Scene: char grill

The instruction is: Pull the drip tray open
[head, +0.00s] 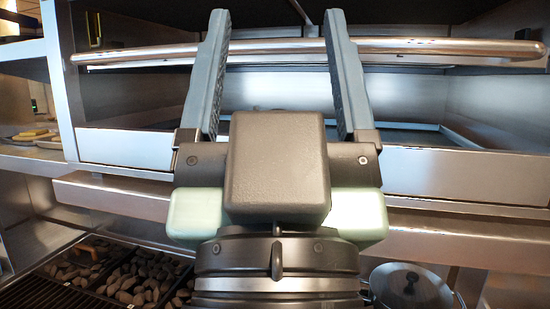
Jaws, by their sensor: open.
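A steel drawer-like tray that looks like the drip tray (440,176) spans the middle of the head view, with a wide flat front and a shallow grey inside. A long round metal bar (440,46) runs level across the top of the view. My gripper (277,18) is in the centre, pointing away, its two grey fingers spread wide left and right with nothing between them. Both fingers cross in front of the bar in the picture. I cannot tell whether they touch it. My gripper's body hides the middle of the tray front.
A steel ledge (115,198) runs below the tray front. Lower left, dark briquettes (130,279) lie in a bin beside a grate (55,290). A lidded pot (410,288) stands lower right. A shelf at left holds a plate with yellow food (34,134).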

